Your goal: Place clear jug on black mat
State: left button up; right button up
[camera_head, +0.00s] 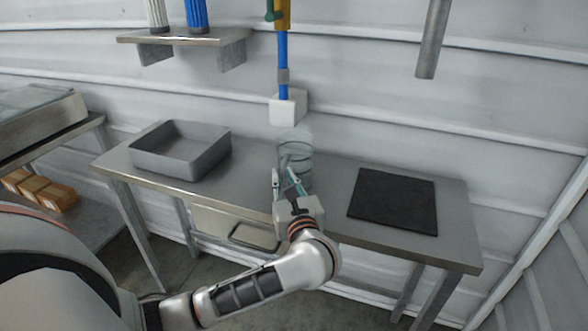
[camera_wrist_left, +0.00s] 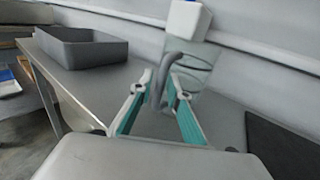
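The clear jug (camera_head: 295,149) stands on the metal table under the white block, left of the black mat. It also shows in the wrist view (camera_wrist_left: 197,72), with its grey curved handle (camera_wrist_left: 158,84) facing me. My left gripper (camera_head: 289,178) is at the near side of the jug. In the wrist view its two teal-padded fingers (camera_wrist_left: 161,80) stand apart on either side of the handle, with gaps visible. The black mat (camera_head: 392,200) lies flat and bare on the right part of the table; its edge shows in the wrist view (camera_wrist_left: 280,148). My right gripper is not in view.
A grey tub (camera_head: 150,160) stands on the left of the table (camera_head: 330,218). The white block (camera_head: 288,108) on a blue pipe hangs just above the jug. A grey pipe (camera_head: 432,40) hangs higher at right. The tabletop between jug and mat is clear.

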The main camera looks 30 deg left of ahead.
pick_arm(q)
jog(key=shift+w+a, duration=0.15)
jog(key=shift+a, duration=0.05)
grip_shut()
jog(key=shift+r, duration=0.1)
